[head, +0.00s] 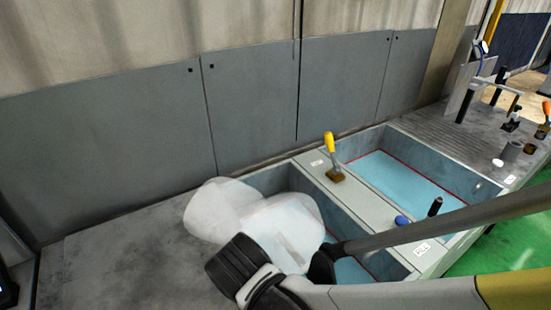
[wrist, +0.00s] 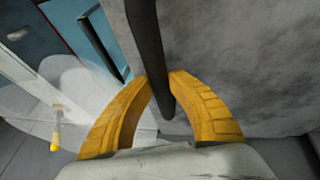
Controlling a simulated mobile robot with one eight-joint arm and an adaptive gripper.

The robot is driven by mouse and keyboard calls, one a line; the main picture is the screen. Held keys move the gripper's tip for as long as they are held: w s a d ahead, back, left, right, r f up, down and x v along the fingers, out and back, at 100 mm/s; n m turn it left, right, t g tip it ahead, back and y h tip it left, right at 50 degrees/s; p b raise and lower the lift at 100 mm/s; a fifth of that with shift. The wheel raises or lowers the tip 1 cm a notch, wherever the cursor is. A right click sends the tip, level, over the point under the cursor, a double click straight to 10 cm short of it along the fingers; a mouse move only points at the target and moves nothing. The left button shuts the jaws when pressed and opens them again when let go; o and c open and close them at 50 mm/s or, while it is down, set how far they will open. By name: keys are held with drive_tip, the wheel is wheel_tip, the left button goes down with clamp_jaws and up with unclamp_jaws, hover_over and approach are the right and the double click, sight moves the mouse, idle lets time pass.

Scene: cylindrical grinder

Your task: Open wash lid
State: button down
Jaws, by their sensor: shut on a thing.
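My gripper (wrist: 160,80) shows in the wrist view, its two yellow ribbed fingers closed around a dark bar (wrist: 147,35). The bar runs up past the fingertips, in front of a worn grey surface. In the head view I cannot make out my fingers. The wash station there has a right basin (head: 392,180) and a left basin (head: 275,181), both showing blue inside and uncovered where visible. Part of the left basin is hidden by pale translucent shapes (head: 270,222) and my arm. I cannot tell for certain which part is the lid.
A blue round object (head: 402,221) and a black upright post (head: 435,207) are near the front edge. Grey wall panels (head: 250,95) close off the back. Green floor (head: 495,245) is open at right.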

drive_tip(key=c, duration=1.2)
unclamp_jaws()
drive_tip(key=v, duration=1.2)
